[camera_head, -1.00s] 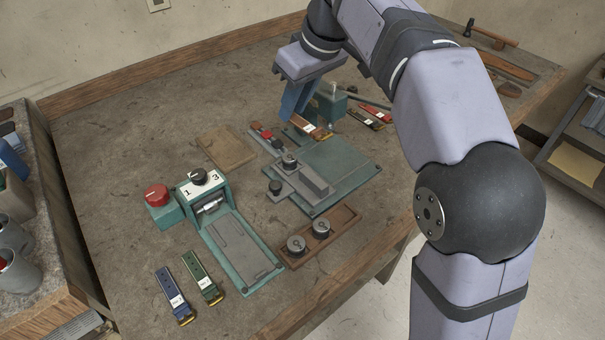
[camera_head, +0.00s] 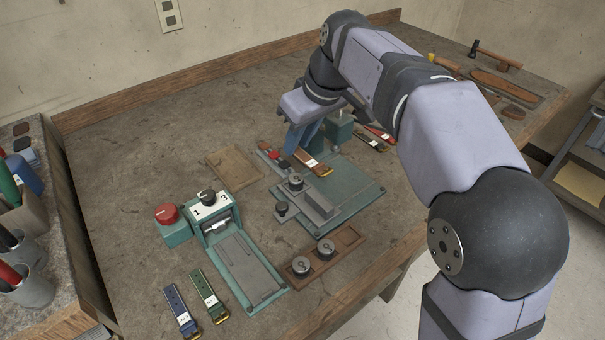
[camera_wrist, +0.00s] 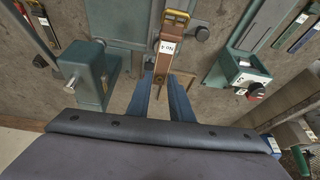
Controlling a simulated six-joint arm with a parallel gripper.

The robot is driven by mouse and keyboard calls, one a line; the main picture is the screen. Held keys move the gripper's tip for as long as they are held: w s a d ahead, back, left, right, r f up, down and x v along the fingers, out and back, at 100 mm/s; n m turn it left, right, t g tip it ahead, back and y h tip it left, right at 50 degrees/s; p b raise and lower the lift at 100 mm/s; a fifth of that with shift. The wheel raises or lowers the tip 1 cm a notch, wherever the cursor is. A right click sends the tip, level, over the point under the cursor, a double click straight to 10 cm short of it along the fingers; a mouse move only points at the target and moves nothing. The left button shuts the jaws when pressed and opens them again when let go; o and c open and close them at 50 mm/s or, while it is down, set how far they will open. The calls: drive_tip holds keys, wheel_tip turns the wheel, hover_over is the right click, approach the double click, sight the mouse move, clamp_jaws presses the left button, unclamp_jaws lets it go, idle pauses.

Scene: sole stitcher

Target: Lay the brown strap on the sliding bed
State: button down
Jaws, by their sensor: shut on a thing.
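My gripper (camera_head: 300,141) has its blue fingers shut on the brown strap (camera_head: 311,162), which has a white label and a gold buckle. In the wrist view the strap (camera_wrist: 164,63) points away from between the fingertips (camera_wrist: 163,86), buckle end outermost. In the head view it appears over the back left edge of a teal plate (camera_head: 352,180); whether it touches is unclear. A grey block assembly (camera_head: 315,204) with knobs sits on that plate. A teal unit with a number dial (camera_head: 208,198) has a long grey bed (camera_head: 250,268) in front. I cannot tell which part is the sliding bed.
Blue (camera_head: 180,310) and green (camera_head: 208,296) straps lie front left. A red strap (camera_head: 380,134) lies right of my gripper. A wooden tray (camera_head: 345,240) holds round weights. A teal post block (camera_head: 340,128) stands close behind my gripper. A red knob (camera_head: 167,213) is beside the dial.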

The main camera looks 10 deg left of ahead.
sight(295, 177)
drive_tip(key=shift+f+b, duration=0.3)
drive_tip(key=shift+f, duration=3.55)
drive_tip(key=shift+f, duration=0.2)
drive_tip(key=c, duration=1.6)
unclamp_jaws()
drive_tip(key=shift+r, duration=0.35)
drive_tip(key=v, duration=1.1)
drive_tip(key=shift+s+d+r+p, duration=0.1)
drive_tip(key=shift+r+p, duration=0.25)
